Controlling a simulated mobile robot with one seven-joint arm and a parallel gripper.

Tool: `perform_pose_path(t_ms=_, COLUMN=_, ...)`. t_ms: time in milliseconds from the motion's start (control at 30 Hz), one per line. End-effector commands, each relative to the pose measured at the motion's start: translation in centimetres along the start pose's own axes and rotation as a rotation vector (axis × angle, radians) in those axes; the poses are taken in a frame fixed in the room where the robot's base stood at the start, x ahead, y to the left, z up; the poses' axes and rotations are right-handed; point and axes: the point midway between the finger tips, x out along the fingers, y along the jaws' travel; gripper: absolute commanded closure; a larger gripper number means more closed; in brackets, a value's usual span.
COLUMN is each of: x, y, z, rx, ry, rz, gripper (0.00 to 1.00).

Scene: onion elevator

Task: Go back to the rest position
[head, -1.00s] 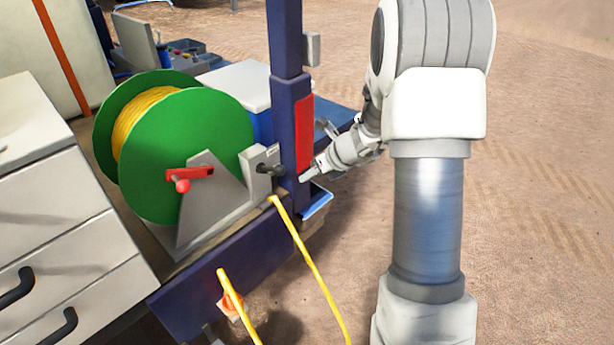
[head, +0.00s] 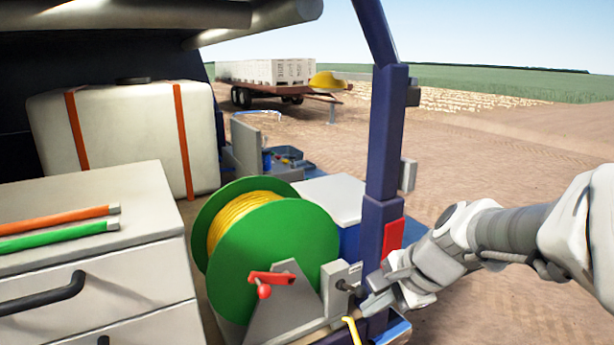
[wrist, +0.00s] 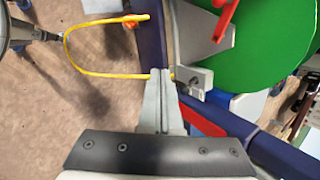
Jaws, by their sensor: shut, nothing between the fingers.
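My gripper (head: 374,299) is at the lower right of the head view, beside the dark blue post (head: 385,150) and the grey bracket of the hose reel. In the wrist view my gripper (wrist: 162,76) has its two grey fingers together with nothing between them. The fingertips are close to the yellow hose (wrist: 118,75) and the grey block (wrist: 196,79) at the reel's foot. Whether they touch either cannot be told. My arm reaches in from the right edge of the head view.
The green reel (head: 285,245) with yellow hose and a red crank (head: 268,281) stands left of my gripper. A drawer cabinet (head: 90,250) is further left. A white tank (head: 125,135) and a trailer (head: 272,75) are behind. Open dirt ground lies to the right.

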Motion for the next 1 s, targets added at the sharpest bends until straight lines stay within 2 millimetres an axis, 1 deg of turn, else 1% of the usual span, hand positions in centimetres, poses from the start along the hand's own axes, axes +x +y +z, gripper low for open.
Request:
perform_pose_path(t_ms=33, x=-1.2, y=0.8, z=1.0, rx=-0.115, ry=0.019, rz=0.006, gripper=1.00)
perform_pose_path(t_ms=200, x=-4.5, y=4.1, z=3.1, rx=-0.512, ry=0.089, rz=0.063, gripper=1.00)
perform_pose_path(t_ms=400, x=-7.7, y=8.2, z=4.2, rx=-0.942, ry=0.184, rz=0.154, gripper=1.00)
perform_pose_path(t_ms=500, x=-8.8, y=9.7, z=4.2, rx=-1.105, ry=0.227, rz=0.200, gripper=1.00)
perform_pose_path(t_ms=600, x=-9.5, y=10.8, z=4.1, rx=-1.216, ry=0.256, rz=0.238, gripper=1.00)
perform_pose_path(t_ms=700, x=-9.9, y=11.4, z=4.0, rx=-1.277, ry=0.273, rz=0.261, gripper=1.00)
perform_pose_path(t_ms=1000, x=-10.1, y=11.6, z=3.9, rx=-1.298, ry=0.278, rz=0.271, gripper=1.00)
